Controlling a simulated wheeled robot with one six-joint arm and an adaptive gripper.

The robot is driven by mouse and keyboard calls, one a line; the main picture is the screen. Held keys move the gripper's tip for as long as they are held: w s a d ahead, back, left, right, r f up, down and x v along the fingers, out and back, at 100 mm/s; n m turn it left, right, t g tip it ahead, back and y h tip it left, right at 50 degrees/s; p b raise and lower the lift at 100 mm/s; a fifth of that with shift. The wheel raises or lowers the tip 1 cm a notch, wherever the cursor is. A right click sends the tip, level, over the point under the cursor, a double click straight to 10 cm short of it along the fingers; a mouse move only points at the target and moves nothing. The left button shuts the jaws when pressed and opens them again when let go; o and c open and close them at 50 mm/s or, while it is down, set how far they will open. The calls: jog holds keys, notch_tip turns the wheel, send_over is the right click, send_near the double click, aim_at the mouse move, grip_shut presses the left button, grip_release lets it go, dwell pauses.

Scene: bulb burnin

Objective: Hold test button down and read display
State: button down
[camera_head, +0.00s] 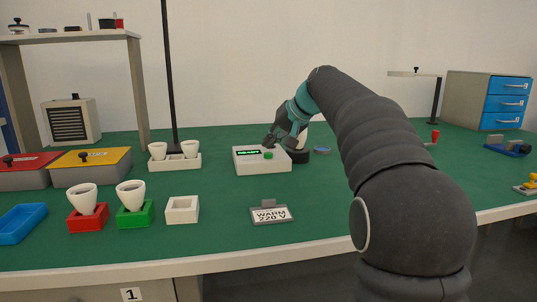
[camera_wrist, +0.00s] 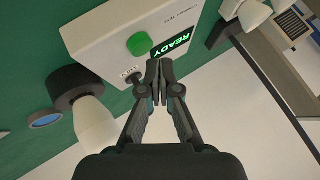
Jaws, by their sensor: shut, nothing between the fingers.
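The white tester box (camera_head: 262,168) stands on the green bench in the head view; it also shows in the wrist view (camera_wrist: 95,35). On its top are a round green button or lamp (camera_wrist: 141,44) and a dark display (camera_wrist: 171,43) with green letters reading "READY". A small label, apparently "TEST", is beside a small dark part (camera_wrist: 136,81), partly hidden by my gripper. My gripper (camera_wrist: 160,66) is shut and empty, its tips over the box edge near the display. I cannot tell whether the tips touch anything. A white bulb (camera_wrist: 95,123) sits in a black socket (camera_wrist: 75,87) beside the box.
A white holder with two bulbs (camera_head: 175,162) stands left of the box. Red (camera_head: 88,218) and green (camera_head: 134,215) holders each bear a bulb. An empty white holder (camera_head: 182,210), a "WARM 220 V" sign (camera_head: 271,215) and a dark pole (camera_head: 169,80) are nearby.

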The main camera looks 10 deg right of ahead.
aim_at(270, 154)
jog(key=shift+f, duration=0.15)
dwell(0.6)
jog(key=shift+f, duration=0.3)
jog(key=shift+f+b, duration=0.45)
jog(key=shift+b, duration=0.05)
dwell(2.0)
jog(key=shift+r, duration=0.1)
jog(key=shift+r+p, duration=0.8)
jog(key=shift+p, duration=0.05)
jog(key=shift+r+p, duration=2.3)
jog(key=shift+r, duration=0.2)
